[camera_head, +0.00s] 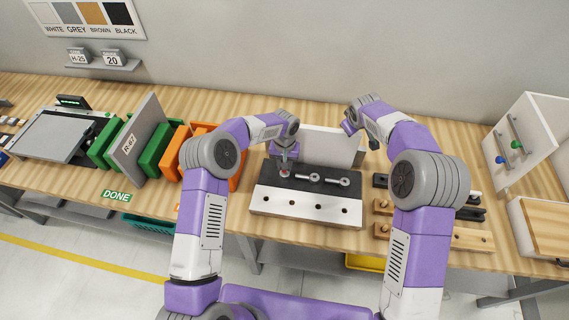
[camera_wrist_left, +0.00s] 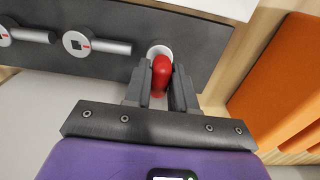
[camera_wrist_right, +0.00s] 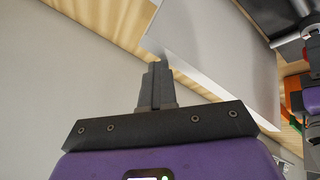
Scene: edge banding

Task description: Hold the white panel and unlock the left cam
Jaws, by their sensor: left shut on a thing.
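The white panel (camera_head: 345,147) stands upright behind the clamp fixture (camera_head: 265,198), which has a dark top and a white front. The left cam (camera_wrist_left: 158,49) has a pale round base and a red lever (camera_wrist_left: 161,75). My left gripper (camera_head: 285,170) is shut on that red lever, which hides part of the cam in the head view. Two other cams with grey levers (camera_head: 312,178) (camera_head: 343,182) lie to its right. My right gripper (camera_wrist_right: 157,68) looks shut, its fingers together close to the panel's edge; I cannot tell whether they touch it.
Green and orange racks (camera_head: 154,150) and a grey board marked R-62 (camera_head: 137,138) stand at the left. Dark and wooden parts (camera_head: 467,238) lie right of the fixture. A white cabinet (camera_head: 528,140) stands at the far right. A grey wall rises behind the bench.

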